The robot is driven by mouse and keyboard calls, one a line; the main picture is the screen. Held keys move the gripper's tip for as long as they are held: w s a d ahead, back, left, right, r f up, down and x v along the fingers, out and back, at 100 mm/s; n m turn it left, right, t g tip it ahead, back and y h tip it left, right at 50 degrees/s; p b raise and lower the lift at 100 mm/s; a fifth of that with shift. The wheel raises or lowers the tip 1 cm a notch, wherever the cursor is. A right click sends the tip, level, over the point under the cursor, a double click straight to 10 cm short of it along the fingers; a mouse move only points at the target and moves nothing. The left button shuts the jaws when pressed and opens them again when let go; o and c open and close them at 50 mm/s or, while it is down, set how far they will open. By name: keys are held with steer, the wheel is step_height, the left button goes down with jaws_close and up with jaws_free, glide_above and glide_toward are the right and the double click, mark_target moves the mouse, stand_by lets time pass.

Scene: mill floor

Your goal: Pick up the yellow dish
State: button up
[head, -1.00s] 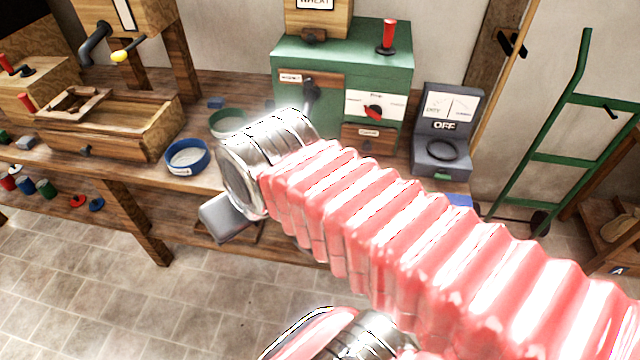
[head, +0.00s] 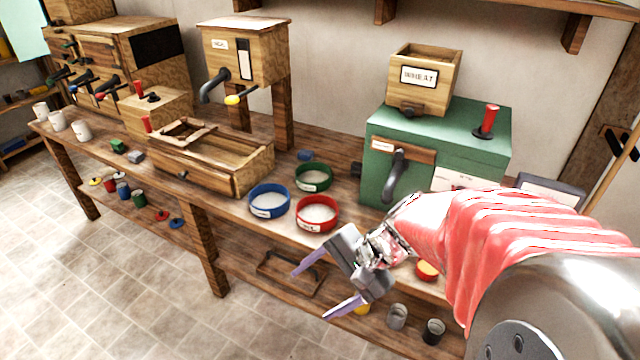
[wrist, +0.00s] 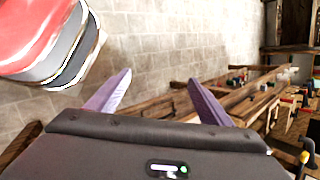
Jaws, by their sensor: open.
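I cannot make out a dish that is clearly yellow. A small red-edged piece with a yellow-orange face (head: 427,270) shows behind my arm at the bench front, partly hidden. A yellow item (head: 362,308) shows low beside my gripper, mostly hidden. Blue (head: 268,201), green (head: 313,177) and red (head: 317,213) round dishes with pale contents stand on the bench. My gripper (head: 311,296) is open and empty, in front of the bench edge, below and apart from the red dish. In the wrist view its two purple fingers (wrist: 160,78) are spread over floor tiles.
The wooden bench (head: 240,212) carries a wooden trough (head: 225,172) and a green mill (head: 440,150) with a wheat hopper (head: 425,80). Grey cups (head: 397,316) stand low near my gripper. A lower shelf (head: 140,205) holds small coloured pieces. The tiled floor at left is clear.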

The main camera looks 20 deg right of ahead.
steer(key=d+f+m+t+h, duration=0.2)
steer(key=d+f+m+t, duration=0.1)
steer(key=d+m, duration=0.5)
steer(key=d+f+m+t+h, duration=0.2)
steer(key=d+f+m, duration=0.3)
steer(key=d, duration=0.6)
steer(key=d+f+m+t+h, duration=0.2)
steer(key=d+f+m+t, duration=0.1)
steer(key=d+m, duration=0.6)
steer(key=shift+s+d+f+m+t, duration=0.3)
steer(key=shift+s+f+m+t, duration=0.1)
steer(key=shift+m+t, duration=0.4)
steer(key=shift+w, duration=0.1)
steer(key=shift+x, duration=4.35)
steer(key=shift+x, duration=2.55)
steer(key=shift+r, duration=0.1)
